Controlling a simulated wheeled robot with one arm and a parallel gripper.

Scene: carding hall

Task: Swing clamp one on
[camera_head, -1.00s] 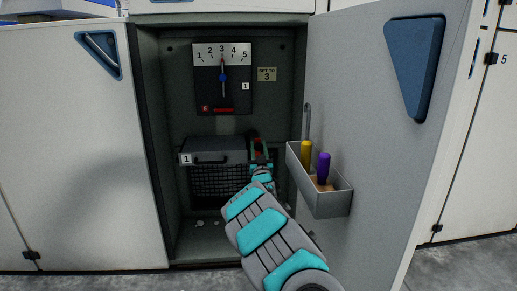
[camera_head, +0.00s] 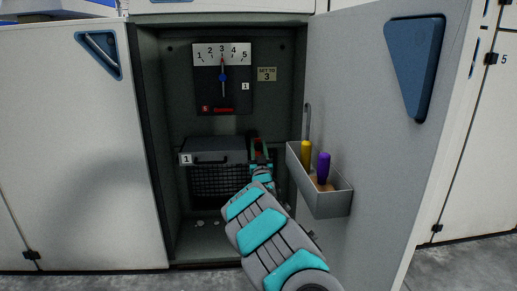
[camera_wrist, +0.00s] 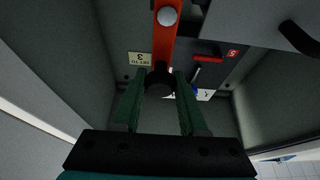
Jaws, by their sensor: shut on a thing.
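Clamp one is a red-orange lever (camera_wrist: 164,48) with a round grey pivot and a dark knob (camera_wrist: 160,82) at its near end, seen in the wrist view. In the head view the red lever (camera_head: 258,147) shows small at the right end of the dark box (camera_head: 222,150) labelled 1. My gripper (camera_wrist: 159,84) has its two green fingers on either side of the knob and is shut on it. In the head view my gripper (camera_head: 259,163) is beside the box, and my forearm hides part of the cabinet's lower right.
A dial (camera_head: 222,80) points at 3, beside a "SET TO 3" label (camera_head: 267,74). The open door (camera_head: 380,150) stands close on the right, with a tray (camera_head: 333,203) holding yellow-handled and purple-handled tools. A mesh guard (camera_head: 215,182) is under the box.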

